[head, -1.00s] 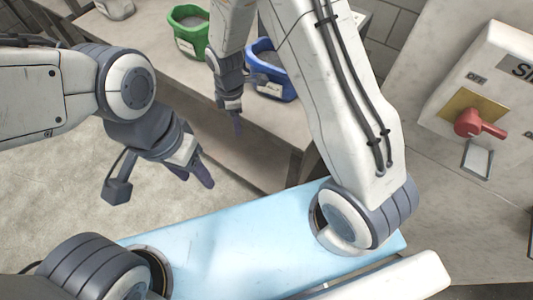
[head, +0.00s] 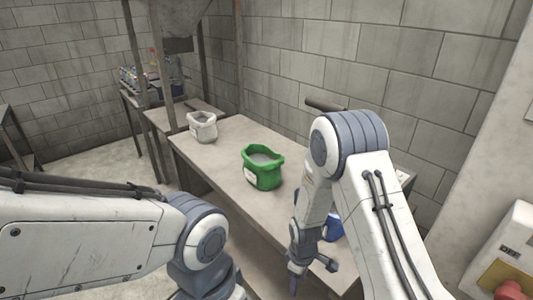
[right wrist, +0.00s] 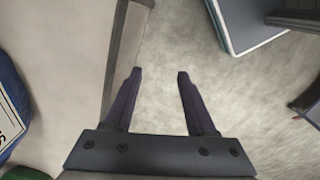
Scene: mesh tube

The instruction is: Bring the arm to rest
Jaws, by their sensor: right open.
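My right arm comes in from the lower right of the head view and hangs bent at the table's front edge. Its gripper (head: 294,284) points down, in front of the blue bag. In the right wrist view my right gripper (right wrist: 158,76) is open, with two dark fingers apart and only floor visible between them. My left arm (head: 110,240) reaches in from the left of the head view; its gripper is below the picture edge.
A long table (head: 225,160) carries a white bag (head: 202,127), a green bag (head: 263,170) and a blue bag (head: 334,229) partly hidden by my right arm. A wall box with a red handle (head: 508,291) is at lower right. Floor (head: 100,170) is open at left.

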